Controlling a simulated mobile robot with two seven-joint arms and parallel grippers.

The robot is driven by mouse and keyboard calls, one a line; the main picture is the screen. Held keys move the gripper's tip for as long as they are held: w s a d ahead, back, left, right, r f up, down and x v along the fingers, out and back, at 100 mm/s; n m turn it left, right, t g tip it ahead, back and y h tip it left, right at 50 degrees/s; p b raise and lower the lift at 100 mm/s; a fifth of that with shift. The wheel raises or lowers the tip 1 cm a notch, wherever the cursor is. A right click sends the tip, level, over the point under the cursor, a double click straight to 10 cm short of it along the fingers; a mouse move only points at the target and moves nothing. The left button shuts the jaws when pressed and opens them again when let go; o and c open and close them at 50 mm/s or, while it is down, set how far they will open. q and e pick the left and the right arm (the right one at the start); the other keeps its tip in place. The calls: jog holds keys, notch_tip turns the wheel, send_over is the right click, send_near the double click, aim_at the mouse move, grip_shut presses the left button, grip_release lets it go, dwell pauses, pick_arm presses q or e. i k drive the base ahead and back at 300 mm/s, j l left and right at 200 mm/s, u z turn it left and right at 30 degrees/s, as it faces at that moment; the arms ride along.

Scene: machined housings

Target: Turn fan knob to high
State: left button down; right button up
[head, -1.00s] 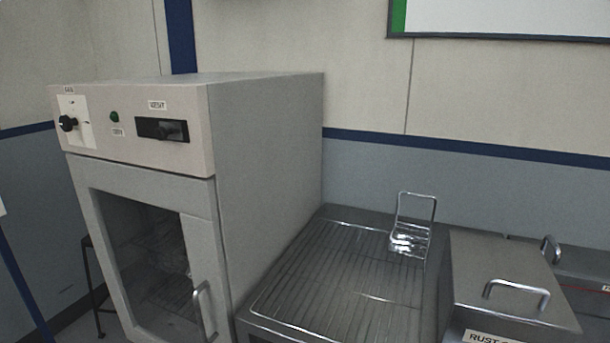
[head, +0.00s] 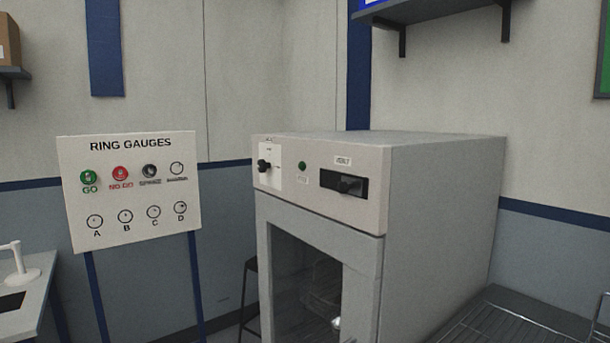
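The fan knob (head: 264,165) is a small black knob on a white plate at the left of the grey cabinet's (head: 440,220) front panel. Its plate has small markings too blurred to read, so I cannot tell its setting. A green button or lamp (head: 302,166) and a black vent slider (head: 344,184) under a VENT label sit to its right. The cabinet's glazed door (head: 305,285) is below and looks shut. Neither of my grippers is in view.
A RING GAUGES board (head: 130,190) on blue posts stands left of the cabinet. A table with a white fixture (head: 20,262) is at far left. A ribbed steel drainer (head: 500,325) adjoins the cabinet at right. A wall shelf (head: 435,12) hangs above.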

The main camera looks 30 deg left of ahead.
aim_at(261, 165)
jog(key=j+u, duration=0.15)
jog(key=u, duration=1.3)
